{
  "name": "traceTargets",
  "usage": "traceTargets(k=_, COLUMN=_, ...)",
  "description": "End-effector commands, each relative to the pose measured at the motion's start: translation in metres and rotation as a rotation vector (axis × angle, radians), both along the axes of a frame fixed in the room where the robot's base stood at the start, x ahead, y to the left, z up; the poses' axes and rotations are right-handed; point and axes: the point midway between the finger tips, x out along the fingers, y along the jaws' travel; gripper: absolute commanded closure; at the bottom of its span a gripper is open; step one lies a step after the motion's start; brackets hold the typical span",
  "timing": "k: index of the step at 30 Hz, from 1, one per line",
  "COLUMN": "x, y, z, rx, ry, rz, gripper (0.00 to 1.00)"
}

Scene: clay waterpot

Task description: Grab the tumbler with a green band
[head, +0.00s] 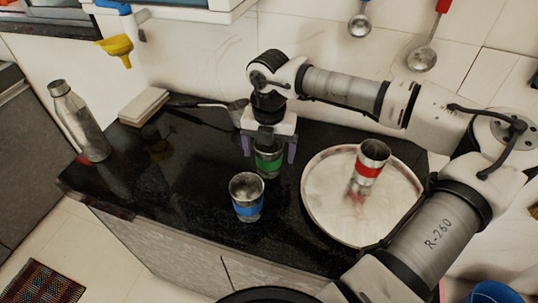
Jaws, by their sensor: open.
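The tumbler with a green band (268,161) stands upright on the black counter, behind and a little right of the tumbler with a blue band. My gripper (269,157) points down over the green-banded tumbler. It is open, with one purple finger to the left of the tumbler and one to the right. The gripper's body hides the tumbler's top. I cannot tell whether either finger touches it.
The blue-banded tumbler (246,197) stands close in front. A red-banded tumbler (370,164) stands on a round metal tray (325,216) to the right. A metal bottle (79,121), white stack (144,106) and ladle (213,104) are left. The counter's left front is clear.

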Motion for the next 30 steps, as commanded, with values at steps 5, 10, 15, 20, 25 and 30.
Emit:
traceTargets(k=5, x=0.0001, y=0.0002, z=-0.0021, rx=0.0, ry=-0.001, rz=0.0, gripper=0.15)
traceTargets(k=10, x=0.0002, y=0.0001, z=-0.0019, rx=0.0, ry=-0.001, rz=0.0, gripper=0.28)
traceTargets(k=15, x=0.0002, y=0.0001, z=-0.0017, rx=0.0, ry=-0.001, rz=0.0, gripper=0.5)
traceTargets(k=20, x=0.0003, y=0.0, z=-0.0015, rx=0.0, ry=-0.001, rz=0.0, gripper=0.64)
traceTargets(k=25, x=0.0003, y=0.0, z=-0.0012, rx=0.0, ry=-0.002, rz=0.0, gripper=0.64)
traceTargets(k=30, x=0.0011, y=-0.0003, z=0.006, rx=-0.001, ry=-0.004, rz=-0.001, gripper=0.64)
